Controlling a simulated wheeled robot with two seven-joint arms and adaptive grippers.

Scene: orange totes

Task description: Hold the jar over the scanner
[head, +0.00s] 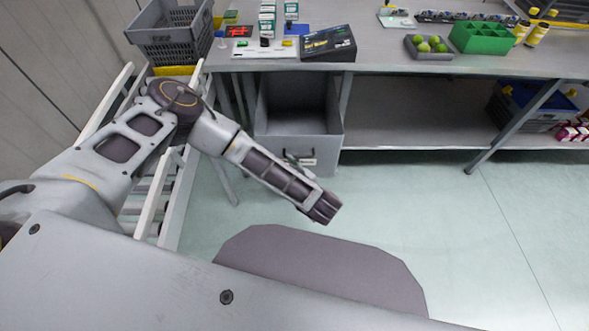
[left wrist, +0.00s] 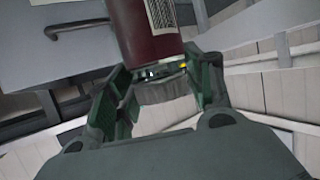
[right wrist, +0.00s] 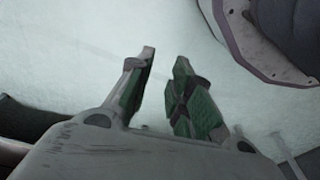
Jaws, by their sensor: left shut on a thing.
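The jar (left wrist: 135,32), dark red with a white barcode label, shows in the left wrist view, cut off by the top edge. My left gripper (left wrist: 162,85) is shut on its narrower lower end, one finger on each side. In the head view my left arm reaches over the floor in front of the bench; the jar cannot be made out there. My right gripper (right wrist: 165,56) is open and empty above the floor. A small device with a red display (head: 239,31) stands at the bench's back left; I cannot tell whether it is the scanner.
The grey bench (head: 385,60) runs across the back. It carries a black box (head: 328,43), a tray of green fruit (head: 428,52) and a green container (head: 482,38). A grey crate (head: 172,40) stands at left. Floor at right is clear.

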